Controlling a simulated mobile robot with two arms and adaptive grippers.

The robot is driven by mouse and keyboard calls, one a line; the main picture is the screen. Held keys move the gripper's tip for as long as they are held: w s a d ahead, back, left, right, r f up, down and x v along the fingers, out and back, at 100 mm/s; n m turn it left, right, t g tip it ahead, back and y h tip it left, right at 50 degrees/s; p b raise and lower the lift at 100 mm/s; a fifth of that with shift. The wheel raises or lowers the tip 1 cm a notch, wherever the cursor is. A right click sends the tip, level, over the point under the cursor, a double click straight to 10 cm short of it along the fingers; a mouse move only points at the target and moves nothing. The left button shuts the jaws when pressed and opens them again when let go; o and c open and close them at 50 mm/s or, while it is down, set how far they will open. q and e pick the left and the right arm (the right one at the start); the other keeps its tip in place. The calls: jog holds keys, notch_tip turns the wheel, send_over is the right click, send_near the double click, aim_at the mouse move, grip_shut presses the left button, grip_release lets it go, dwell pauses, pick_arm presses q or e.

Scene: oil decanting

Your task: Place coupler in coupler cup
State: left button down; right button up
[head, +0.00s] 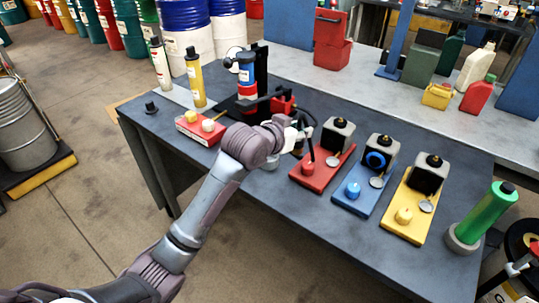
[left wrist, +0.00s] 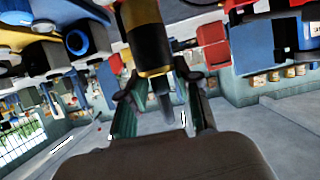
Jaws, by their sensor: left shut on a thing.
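My left gripper (head: 300,138) reaches over the middle of the dark table. In the left wrist view its two fingers (left wrist: 165,115) are closed around the metal tip of a black coupler with brass-coloured bands (left wrist: 150,45). In the head view the coupler is mostly hidden by the gripper; a thin dark part points down beside the red base (head: 325,178). A small pale cup (head: 270,163) is partly hidden beneath my wrist; I cannot tell whether it is the coupler cup. My right gripper is not in view.
A blue base (head: 352,203) and a yellow base (head: 403,230) carry grey blocks with dark fittings. A green cylinder (head: 486,213) stands in a grey holder at right. A pump stand (head: 262,80) with a dark hose is behind my gripper.

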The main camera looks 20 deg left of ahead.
pick_arm(q)
jog(key=w+a+f, duration=0.1)
jog(key=a+f, duration=0.2)
jog(key=w+a+f, duration=0.1)
jog(key=a+f, duration=0.1)
jog(key=a, duration=0.1)
jog(key=w+a+f+p, duration=0.1)
jog(key=w+a+f, duration=0.1)
jog(key=a+f, duration=0.1)
jog(key=shift+f, duration=0.85)
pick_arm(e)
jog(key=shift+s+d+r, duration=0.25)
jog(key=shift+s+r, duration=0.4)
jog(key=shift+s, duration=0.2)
pick_arm(q)
jog(key=shift+f, duration=0.1)
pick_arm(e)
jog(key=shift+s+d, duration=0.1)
pick_arm(q)
jog(key=c, duration=0.8)
grip_release()
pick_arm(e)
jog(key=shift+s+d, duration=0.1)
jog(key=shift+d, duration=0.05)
